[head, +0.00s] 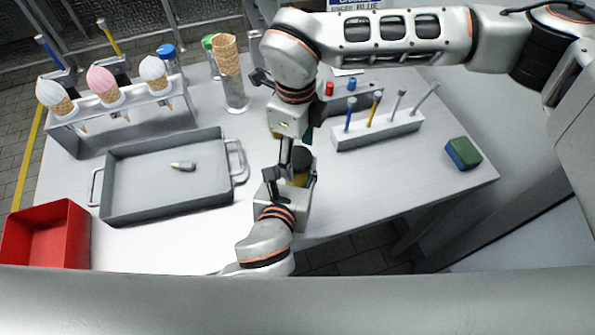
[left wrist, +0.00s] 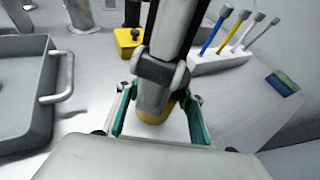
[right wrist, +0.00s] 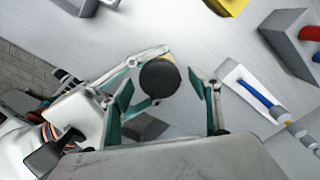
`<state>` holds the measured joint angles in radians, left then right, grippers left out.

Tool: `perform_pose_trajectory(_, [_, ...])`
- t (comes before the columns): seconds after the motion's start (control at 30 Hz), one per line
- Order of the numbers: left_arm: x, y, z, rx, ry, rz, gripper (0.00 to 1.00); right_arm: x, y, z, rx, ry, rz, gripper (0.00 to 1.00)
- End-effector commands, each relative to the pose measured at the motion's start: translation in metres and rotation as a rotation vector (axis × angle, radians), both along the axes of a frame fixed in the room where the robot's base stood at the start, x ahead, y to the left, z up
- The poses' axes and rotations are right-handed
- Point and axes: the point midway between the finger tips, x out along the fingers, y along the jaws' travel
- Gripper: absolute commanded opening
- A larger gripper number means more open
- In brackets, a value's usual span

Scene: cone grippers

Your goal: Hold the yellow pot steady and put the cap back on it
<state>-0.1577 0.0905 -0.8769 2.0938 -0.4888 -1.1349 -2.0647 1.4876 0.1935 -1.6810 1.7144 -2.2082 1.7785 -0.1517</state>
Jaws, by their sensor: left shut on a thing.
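The yellow pot (head: 299,181) is upright near the front edge of the table, with a round dark cap (head: 301,159) on top of it. My left gripper (left wrist: 160,122) is shut on the pot, one finger on each side. In the right wrist view the cap (right wrist: 159,78) hides nearly all of the pot. My right gripper (right wrist: 167,104) points down from above, its fingers spread wide on either side and apart from the cap. In the left wrist view one of its fingers hides the cap and the upper part of the yellow pot (left wrist: 153,118).
A white holder (head: 378,131) with several coloured sticks and a blue-green block (head: 463,153) stand right. A cone rack (head: 125,130) is at the back left.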

Motion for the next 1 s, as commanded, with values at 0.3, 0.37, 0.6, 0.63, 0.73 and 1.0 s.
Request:
perform_pose_trajectory(0.3, [0.0, 0.0, 0.0, 0.0, -0.001, 0.0, 0.0, 0.002, 0.001, 0.023, 0.001, -0.004, 0.001, 0.62])
perform_pose_trajectory(0.37, [0.0, 0.0, 0.0, 0.0, -0.001, 0.0, 0.0, 0.002, 0.001, 0.035, 0.001, -0.005, 0.001, 0.62])
perform_pose_trajectory(0.6, [0.0, 0.0, 0.0, 0.0, -0.001, 0.0, 0.0, 0.003, 0.002, 0.084, 0.001, -0.005, -0.001, 0.62])
perform_pose_trajectory(0.63, [0.0, 0.0, 0.0, 0.0, -0.001, 0.0, 0.0, 0.003, 0.002, 0.089, 0.001, -0.004, 0.0, 0.62])
perform_pose_trajectory(0.73, [0.0, 0.0, 0.0, 0.0, -0.001, 0.0, 0.0, 0.003, 0.002, 0.103, 0.0, -0.003, 0.0, 0.62])
perform_pose_trajectory(1.0, [0.0, 0.0, 0.0, 0.0, -0.001, 0.0, 0.0, 0.002, 0.002, 0.12, 0.0, -0.001, 0.0, 0.62])
